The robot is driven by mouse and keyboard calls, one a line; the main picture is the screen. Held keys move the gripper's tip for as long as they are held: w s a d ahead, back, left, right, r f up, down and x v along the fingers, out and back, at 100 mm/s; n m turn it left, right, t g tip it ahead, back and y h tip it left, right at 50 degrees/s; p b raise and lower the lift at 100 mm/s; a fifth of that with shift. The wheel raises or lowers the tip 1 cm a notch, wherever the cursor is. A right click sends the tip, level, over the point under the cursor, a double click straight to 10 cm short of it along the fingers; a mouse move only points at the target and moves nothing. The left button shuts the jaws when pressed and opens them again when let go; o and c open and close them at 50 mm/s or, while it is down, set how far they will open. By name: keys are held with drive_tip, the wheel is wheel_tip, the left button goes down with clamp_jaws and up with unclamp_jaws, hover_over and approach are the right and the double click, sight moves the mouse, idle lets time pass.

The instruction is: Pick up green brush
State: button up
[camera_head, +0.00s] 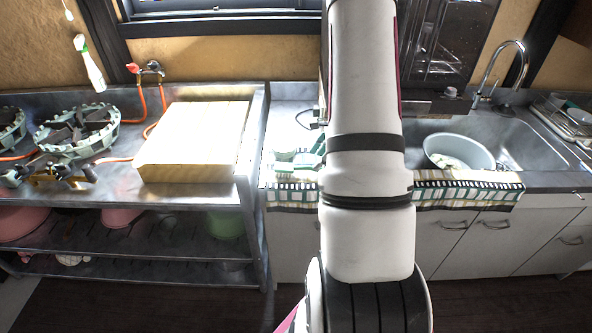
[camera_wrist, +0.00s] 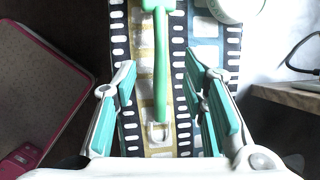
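The green brush (camera_wrist: 161,60) lies on a patterned cloth (camera_wrist: 140,65) in the wrist view. Its long handle runs down the picture to a pale loop end, and its wider head is cut off at the top edge. My gripper (camera_wrist: 160,62) is open, with its teal-padded fingers on either side of the handle. No finger visibly touches the brush. In the head view my arm hides much of the counter. A green shape shows beside the arm, but I cannot tell whether it is the brush or my gripper.
A red-edged board (camera_wrist: 45,85) lies to the left. In the head view, a wooden block (camera_head: 195,140) and a stove (camera_head: 80,130) are on the left, and a sink with a basin (camera_head: 458,152) is on the right.

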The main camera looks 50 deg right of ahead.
sight(311, 167)
drive_tip(key=shift+x, duration=2.7)
drive_tip(key=shift+c, duration=0.3)
clamp_jaws()
